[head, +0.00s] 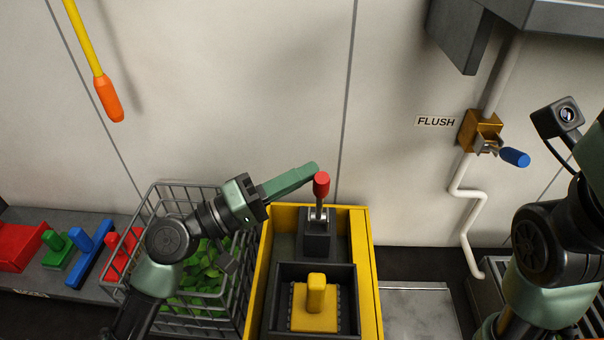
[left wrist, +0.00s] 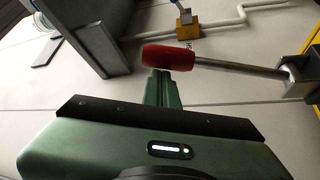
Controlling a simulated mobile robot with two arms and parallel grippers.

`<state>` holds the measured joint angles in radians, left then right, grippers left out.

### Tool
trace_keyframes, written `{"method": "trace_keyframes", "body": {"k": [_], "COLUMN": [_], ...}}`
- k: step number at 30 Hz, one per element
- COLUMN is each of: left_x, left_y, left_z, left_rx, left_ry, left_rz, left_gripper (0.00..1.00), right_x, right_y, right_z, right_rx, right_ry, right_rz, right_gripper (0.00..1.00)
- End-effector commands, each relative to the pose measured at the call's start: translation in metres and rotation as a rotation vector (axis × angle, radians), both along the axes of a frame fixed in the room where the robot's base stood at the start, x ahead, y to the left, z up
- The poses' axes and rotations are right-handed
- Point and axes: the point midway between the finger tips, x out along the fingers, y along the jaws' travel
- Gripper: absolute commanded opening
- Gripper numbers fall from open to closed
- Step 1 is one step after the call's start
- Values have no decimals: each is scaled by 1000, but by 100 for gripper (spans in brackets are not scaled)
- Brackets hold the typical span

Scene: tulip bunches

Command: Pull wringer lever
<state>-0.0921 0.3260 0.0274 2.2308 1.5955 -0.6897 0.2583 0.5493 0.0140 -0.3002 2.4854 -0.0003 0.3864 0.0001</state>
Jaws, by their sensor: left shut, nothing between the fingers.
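The wringer lever has a red knob (head: 321,185) on a short metal rod, standing roughly upright from a dark block (head: 317,234) in the yellow bucket (head: 369,275). The red knob also shows in the left wrist view (left wrist: 168,57), just beyond the fingertips. My left gripper (head: 313,168) is shut and empty, its fingertips beside the upper left of the knob. In the left wrist view the fingertips (left wrist: 165,80) overlap the knob's lower edge; I cannot tell whether they touch it. My right arm shows at the right edge, its gripper out of view.
A wire basket of green pieces (head: 205,272) stands left of the bucket, under my left arm. A dark tray with a yellow handled block (head: 316,295) sits in the bucket's front. A blue-handled flush valve (head: 514,157) is on the wall at right. An orange-tipped yellow pole (head: 109,98) hangs upper left.

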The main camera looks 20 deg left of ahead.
Motion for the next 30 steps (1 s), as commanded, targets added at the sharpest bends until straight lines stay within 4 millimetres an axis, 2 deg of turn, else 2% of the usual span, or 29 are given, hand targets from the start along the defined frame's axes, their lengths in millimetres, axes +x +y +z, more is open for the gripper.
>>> {"method": "trace_keyframes", "body": {"k": [1,5,12,18,30], "left_x": [-6,-12,-35,-47,-49], "left_y": [-6,1,35,54,58], "left_z": [-4,-7,-14,-17,-17], "left_rx": [6,5,2,-1,-1], "left_ry": [9,13,10,5,2], "left_rz": [-25,-24,-12,-4,-1], "left_gripper": [0,0,0,0,0], "right_x": [0,0,1,2,5], "right_y": [0,0,0,0,0], "right_z": [-1,0,0,0,-2], "right_rx": [0,0,2,2,2], "right_ry": [0,-1,1,5,18], "right_rz": [0,1,1,2,1], "right_gripper": [36,36,36,36,36]}}
